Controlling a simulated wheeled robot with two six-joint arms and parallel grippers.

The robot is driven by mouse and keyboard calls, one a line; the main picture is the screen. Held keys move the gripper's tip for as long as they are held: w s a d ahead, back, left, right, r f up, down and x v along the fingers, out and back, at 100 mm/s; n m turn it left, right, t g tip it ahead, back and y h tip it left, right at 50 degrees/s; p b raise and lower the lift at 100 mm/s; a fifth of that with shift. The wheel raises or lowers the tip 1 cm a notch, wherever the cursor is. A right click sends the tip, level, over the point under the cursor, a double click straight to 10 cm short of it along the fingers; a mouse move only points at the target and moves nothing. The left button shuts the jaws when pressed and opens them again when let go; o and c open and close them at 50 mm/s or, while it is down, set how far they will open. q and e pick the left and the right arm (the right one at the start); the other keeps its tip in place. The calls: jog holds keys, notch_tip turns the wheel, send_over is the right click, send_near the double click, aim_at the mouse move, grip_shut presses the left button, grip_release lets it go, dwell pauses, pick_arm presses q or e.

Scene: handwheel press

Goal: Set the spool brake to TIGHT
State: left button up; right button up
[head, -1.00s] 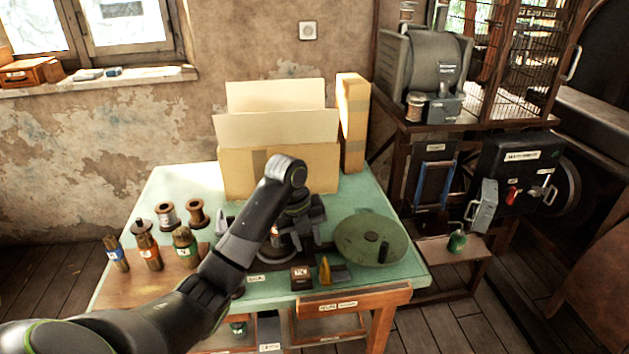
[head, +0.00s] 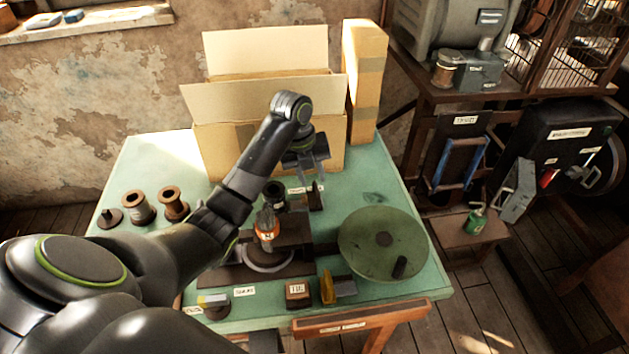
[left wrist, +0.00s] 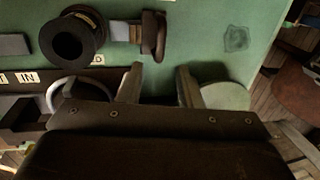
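A black spool (head: 272,194) stands on the green table behind the press; it also shows in the left wrist view (left wrist: 72,37). Beside it is a short dark lever with a brown knob (head: 316,196), seen from above in the left wrist view (left wrist: 153,36); I take this to be the spool brake. Small white labels lie near it, too small to read. My left gripper (head: 306,168) hangs above and behind the lever. In the left wrist view its two fingers (left wrist: 160,80) are apart with nothing between them, the lever lying just beyond the fingertips. My right gripper is not in view.
An orange-labelled bottle (head: 267,227) stands at the press, in front of the spool. A green handwheel (head: 375,248) lies to the right. An open cardboard box (head: 262,103) stands close behind my gripper. Loose spools (head: 138,207) stand at the left.

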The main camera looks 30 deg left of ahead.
aim_at(316, 190)
pick_arm(q)
jog(key=f, duration=0.3)
jog(key=shift+w+d+f, duration=0.2)
jog(key=shift+w+f, duration=0.15)
jog(key=shift+f, duration=0.05)
jog(key=shift+f+p, duration=0.3)
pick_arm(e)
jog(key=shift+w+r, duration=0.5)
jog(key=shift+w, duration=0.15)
pick_arm(q)
jog(key=c, duration=0.4)
grip_shut()
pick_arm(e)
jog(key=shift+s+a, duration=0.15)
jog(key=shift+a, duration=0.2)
